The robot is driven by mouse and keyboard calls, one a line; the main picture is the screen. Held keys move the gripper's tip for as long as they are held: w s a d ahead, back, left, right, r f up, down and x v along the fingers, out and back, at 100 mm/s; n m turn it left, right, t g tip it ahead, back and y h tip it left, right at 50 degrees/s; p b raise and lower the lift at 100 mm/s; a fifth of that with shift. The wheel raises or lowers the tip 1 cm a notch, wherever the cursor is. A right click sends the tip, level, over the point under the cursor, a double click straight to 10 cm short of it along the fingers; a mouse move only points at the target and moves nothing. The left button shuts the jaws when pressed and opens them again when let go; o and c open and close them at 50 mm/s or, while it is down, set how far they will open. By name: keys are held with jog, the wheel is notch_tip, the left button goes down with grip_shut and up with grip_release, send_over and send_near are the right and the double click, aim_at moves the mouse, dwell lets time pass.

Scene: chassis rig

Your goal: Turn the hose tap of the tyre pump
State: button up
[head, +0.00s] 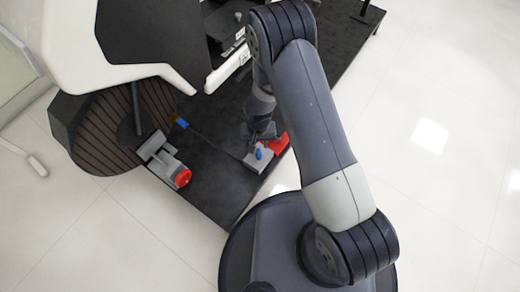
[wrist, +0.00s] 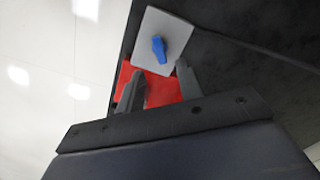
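A small blue lever (wrist: 159,48) sits on a light grey block (wrist: 176,28) just beyond my fingertips in the wrist view. A red part (wrist: 162,88) lies beside the block, partly hidden behind my fingers. In the head view the same blue lever (head: 258,154), grey block (head: 250,161) and red part (head: 281,144) are on the black platform. My gripper (wrist: 160,70) is open, its two fingers apart with the red part showing between them. In the head view my gripper (head: 262,131) is just behind the grey block. I cannot tell whether the fingers touch anything.
A grey device with a red knob (head: 183,178) stands to the left on the black platform (head: 215,190). A thin dark line runs to a small blue piece (head: 182,124). A large white and dark body (head: 120,60) overhangs the upper left. Pale floor (head: 450,180) is clear on the right.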

aim_at(258, 153)
notch_tip(258, 153, down, 7)
jog(key=shift+b, duration=0.95)
jog(key=shift+c, duration=0.5)
grip_shut()
